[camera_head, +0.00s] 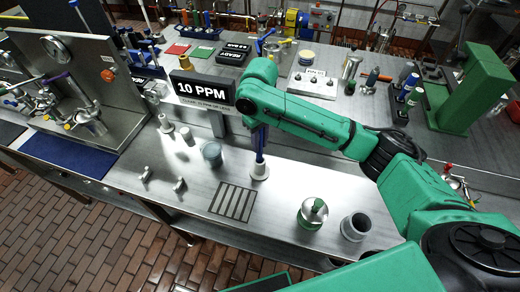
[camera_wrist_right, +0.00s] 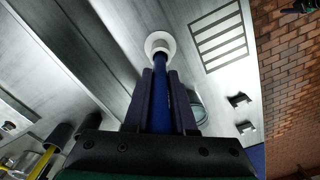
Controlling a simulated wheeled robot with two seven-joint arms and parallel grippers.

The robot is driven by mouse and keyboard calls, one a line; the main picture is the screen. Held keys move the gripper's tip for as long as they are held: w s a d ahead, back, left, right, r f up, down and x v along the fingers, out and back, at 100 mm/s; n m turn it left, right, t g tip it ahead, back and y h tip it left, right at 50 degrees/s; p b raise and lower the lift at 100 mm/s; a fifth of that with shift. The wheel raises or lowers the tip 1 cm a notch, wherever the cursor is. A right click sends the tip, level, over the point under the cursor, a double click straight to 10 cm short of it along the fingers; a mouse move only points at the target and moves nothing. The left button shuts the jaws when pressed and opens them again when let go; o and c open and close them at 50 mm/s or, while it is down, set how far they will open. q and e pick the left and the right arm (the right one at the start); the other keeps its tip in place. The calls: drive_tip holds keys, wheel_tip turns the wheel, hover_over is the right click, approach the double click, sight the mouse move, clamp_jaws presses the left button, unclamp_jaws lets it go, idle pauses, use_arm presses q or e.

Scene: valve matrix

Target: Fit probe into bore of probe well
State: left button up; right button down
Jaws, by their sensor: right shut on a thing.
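The probe (camera_head: 259,150) points down, nearly upright. Its lower end meets the top of a pale, flared probe well (camera_head: 260,173). In the right wrist view the well's round rim (camera_wrist_right: 160,39) surrounds the probe's end. I cannot tell how deep the end sits in the bore. My left gripper is not in view.
A slotted grate (camera_head: 233,202) lies in front of the well. A grey cup (camera_head: 212,153) stands to its left, and the 10 PPM sign (camera_head: 203,91) is behind. A green-and-steel fitting (camera_head: 312,213) and a grey cylinder (camera_head: 355,226) stand to the right. Bench between is clear.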

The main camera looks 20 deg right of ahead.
wheel_tip(320, 180, down, 4)
drive_tip(key=shift+s+f+p, duration=0.1)
drive_tip(key=shift+p, duration=0.2)
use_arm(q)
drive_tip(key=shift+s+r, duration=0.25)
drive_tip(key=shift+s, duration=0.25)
use_arm(e)
drive_tip(key=c, duration=0.7)
unclamp_jaws()
drive_tip(key=shift+c, duration=0.2)
drive_tip(key=shift+r, duration=0.45)
wheel_tip(320, 180, up, 11)
drive_tip(key=shift+f+b, duration=0.2)
drive_tip(key=shift+b, duration=0.7)
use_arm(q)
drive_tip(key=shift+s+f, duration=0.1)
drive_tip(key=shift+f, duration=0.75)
use_arm(e)
drive_tip(key=shift+r, duration=0.35)
